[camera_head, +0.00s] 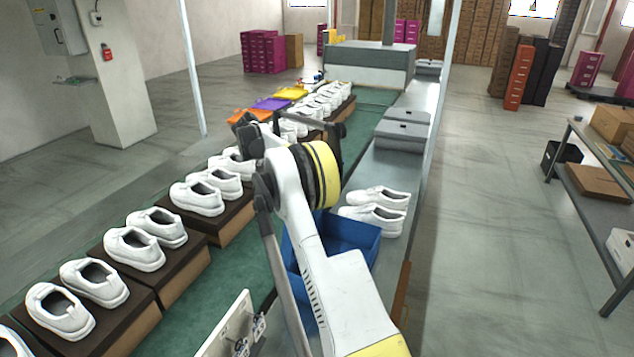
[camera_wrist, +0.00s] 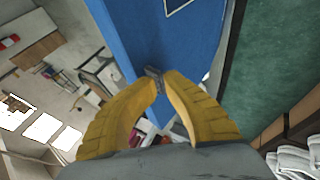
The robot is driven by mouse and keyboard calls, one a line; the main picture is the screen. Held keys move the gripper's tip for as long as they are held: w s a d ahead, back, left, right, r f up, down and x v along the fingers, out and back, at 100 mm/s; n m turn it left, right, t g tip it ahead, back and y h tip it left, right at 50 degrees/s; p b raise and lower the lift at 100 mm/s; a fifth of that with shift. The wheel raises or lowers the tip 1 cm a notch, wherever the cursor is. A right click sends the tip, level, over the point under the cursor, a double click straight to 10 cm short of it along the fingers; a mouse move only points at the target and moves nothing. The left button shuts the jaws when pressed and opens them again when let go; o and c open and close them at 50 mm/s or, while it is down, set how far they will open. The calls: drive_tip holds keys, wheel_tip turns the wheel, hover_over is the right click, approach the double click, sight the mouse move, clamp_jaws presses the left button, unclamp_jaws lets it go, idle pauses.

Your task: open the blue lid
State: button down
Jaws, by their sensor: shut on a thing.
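A blue box (camera_head: 362,243) stands on the grey right-hand side of the line in the head view. It is partly hidden by my arm, and I cannot make out its lid clearly there. In the wrist view a broad blue panel, the blue lid (camera_wrist: 190,40), with a white-outlined dark mark at its top, reaches down to my fingertips. My gripper (camera_wrist: 156,78) has its yellow fingers closed at the lower edge of this panel, on a small dark grey piece there. In the head view my fingers are hidden behind my arm.
A pair of white shoes (camera_head: 375,210) stands right beside the blue box. Grey boxes (camera_head: 402,132) lie farther up that side. Many white shoes on brown boxes (camera_head: 183,262) line the green belt at left. An orange lid (camera_head: 247,115) lies beyond my arm.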

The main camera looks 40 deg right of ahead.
drive_tip(key=shift+w+a+f+g, duration=0.2)
drive_tip(key=shift+w+a, duration=0.1)
drive_tip(key=shift+w, duration=0.35)
drive_tip(key=shift+w+a+f+g, duration=0.1)
drive_tip(key=shift+w+a+g, duration=0.15)
drive_tip(key=shift+w, duration=0.35)
drive_tip(key=shift+a, duration=0.1)
drive_tip(key=c, duration=1.6)
unclamp_jaws()
drive_tip(key=shift+w+f, duration=0.1)
drive_tip(key=shift+w, duration=0.05)
drive_tip(key=shift+r, duration=0.2)
